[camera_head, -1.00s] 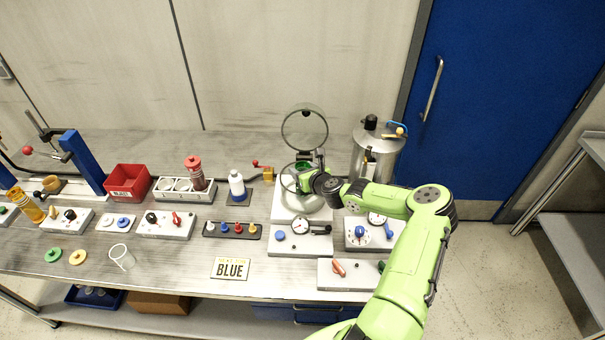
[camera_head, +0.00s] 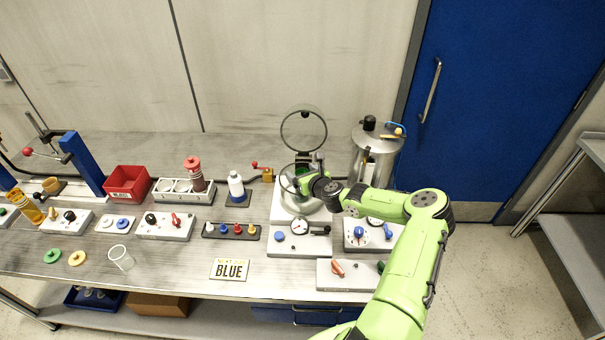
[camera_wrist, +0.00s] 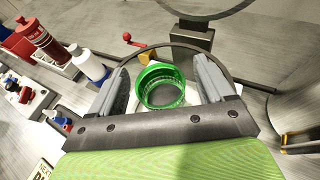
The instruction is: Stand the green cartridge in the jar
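The green cartridge (camera_wrist: 160,72) is a round, open-topped green cup in the wrist view. It stands roughly upright inside the rim of the clear jar (camera_head: 288,184), seen from above. Whether its base rests on the jar's floor is hidden. The jar's round lid (camera_head: 304,127) is raised behind it. My gripper (camera_wrist: 160,80) is at the jar's mouth, one finger on each side of the cartridge. The fingers are apart, with a visible gap on both sides of the cartridge. In the head view, my gripper hides most of the cartridge.
A steel vessel (camera_head: 376,160) stands close on the right of the jar. A gauge panel (camera_head: 300,240) is in front. A white bottle (camera_head: 236,187) and a red-handled brass valve (camera_head: 267,175) are on the left.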

